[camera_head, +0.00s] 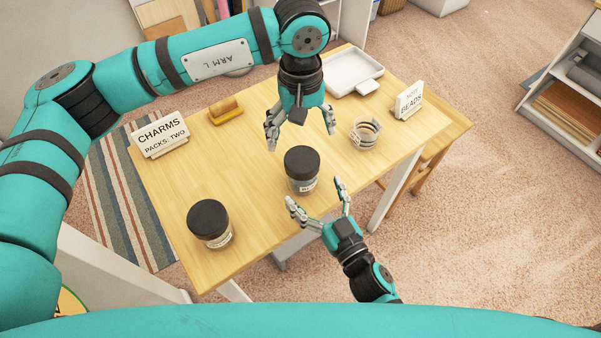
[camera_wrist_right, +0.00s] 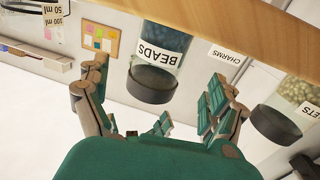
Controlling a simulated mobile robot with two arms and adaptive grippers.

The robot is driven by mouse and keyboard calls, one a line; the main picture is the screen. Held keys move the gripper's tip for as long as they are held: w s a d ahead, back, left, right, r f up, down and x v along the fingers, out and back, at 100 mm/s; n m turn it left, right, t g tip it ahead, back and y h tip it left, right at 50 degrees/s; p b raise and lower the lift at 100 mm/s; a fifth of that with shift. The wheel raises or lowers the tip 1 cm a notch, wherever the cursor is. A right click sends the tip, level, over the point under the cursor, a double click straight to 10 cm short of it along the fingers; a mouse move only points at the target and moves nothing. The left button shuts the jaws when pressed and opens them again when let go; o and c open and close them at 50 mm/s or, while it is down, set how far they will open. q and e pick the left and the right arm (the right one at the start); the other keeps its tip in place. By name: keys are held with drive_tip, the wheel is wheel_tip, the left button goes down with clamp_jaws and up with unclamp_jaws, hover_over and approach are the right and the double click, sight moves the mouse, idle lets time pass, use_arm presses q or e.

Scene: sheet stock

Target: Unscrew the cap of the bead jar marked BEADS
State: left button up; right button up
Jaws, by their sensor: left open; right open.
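The bead jar (camera_head: 302,184) is clear with a black cap (camera_head: 301,161) and stands upright on the wooden table. In the right wrist view, which is upside down, the jar's white label (camera_wrist_right: 161,50) reads BEADS, and its cap (camera_wrist_right: 152,83) is on. My left gripper (camera_head: 301,139) is open and empty, pointing down above and just behind the jar. My right gripper (camera_head: 316,195) is open in front of the jar. In the wrist view its fingers frame the jar on both sides without visibly gripping it.
A second black-capped jar (camera_head: 209,224) stands front left; its label partly shows in the wrist view (camera_wrist_right: 312,112).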

sight(310, 184)
use_arm(q)
drive_tip(key=shift+s+d+r, duration=0.1)
drive_tip(key=shift+d, duration=0.15)
use_arm(e)
drive_tip(key=x, duration=0.5)
drive_tip(key=shift+w, duration=0.1)
use_arm(q)
drive_tip(key=shift+a, duration=0.15)
use_arm(e)
drive_tip(key=shift+w+a, duration=0.25)
drive_tip(key=shift+w, duration=0.2)
